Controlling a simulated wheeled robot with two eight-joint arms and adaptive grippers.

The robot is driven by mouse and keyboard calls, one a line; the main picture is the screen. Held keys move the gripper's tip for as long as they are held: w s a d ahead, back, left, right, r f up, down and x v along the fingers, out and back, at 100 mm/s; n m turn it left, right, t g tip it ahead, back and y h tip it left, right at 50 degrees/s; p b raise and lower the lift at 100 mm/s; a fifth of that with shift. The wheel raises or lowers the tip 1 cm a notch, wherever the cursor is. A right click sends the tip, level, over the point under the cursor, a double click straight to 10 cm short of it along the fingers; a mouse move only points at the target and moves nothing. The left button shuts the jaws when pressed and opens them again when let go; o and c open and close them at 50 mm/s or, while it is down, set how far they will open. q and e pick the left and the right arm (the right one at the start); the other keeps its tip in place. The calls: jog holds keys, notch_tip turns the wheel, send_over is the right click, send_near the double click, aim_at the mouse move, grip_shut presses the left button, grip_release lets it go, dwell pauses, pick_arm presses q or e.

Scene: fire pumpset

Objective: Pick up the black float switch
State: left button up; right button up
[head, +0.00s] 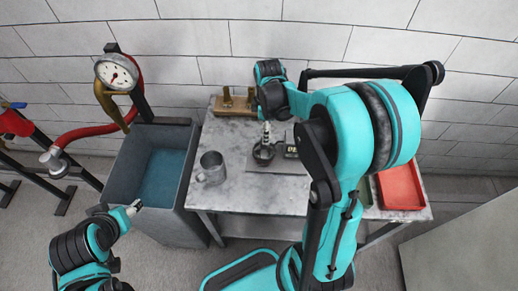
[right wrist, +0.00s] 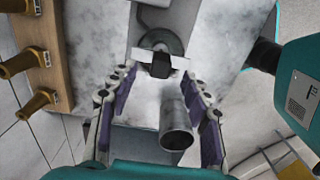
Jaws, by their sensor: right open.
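The black float switch (right wrist: 160,66) is a small dark block with a coiled dark cable behind it. It lies on a grey plate (right wrist: 140,12) on the marbled table and shows in the head view as a dark ring-like shape (head: 263,153). My right gripper (head: 267,132) is above it, pointing down. In the right wrist view its open fingers (right wrist: 160,77) stand either side of the block; I cannot tell whether they touch it. My left gripper (head: 134,208) is at the lower left, away from the table; its fingers are too small to read.
A metal mug (head: 212,168) stands left of the plate. A wooden block with brass nozzles (head: 235,105) is at the back. A small display (head: 291,149) sits beside the switch. A red tray (head: 400,187) is at the right, a grey tank (head: 135,160) at the left.

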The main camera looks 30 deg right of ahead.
aim_at(264, 149)
jog(key=f, duration=0.1)
jog(key=f+b, duration=0.1)
jog(key=f, duration=0.3)
jog(key=shift+a+b, duration=0.3)
jog(key=shift+b, duration=0.05)
jog(key=shift+f, duration=0.4)
jog(key=shift+r, duration=0.1)
grip_shut()
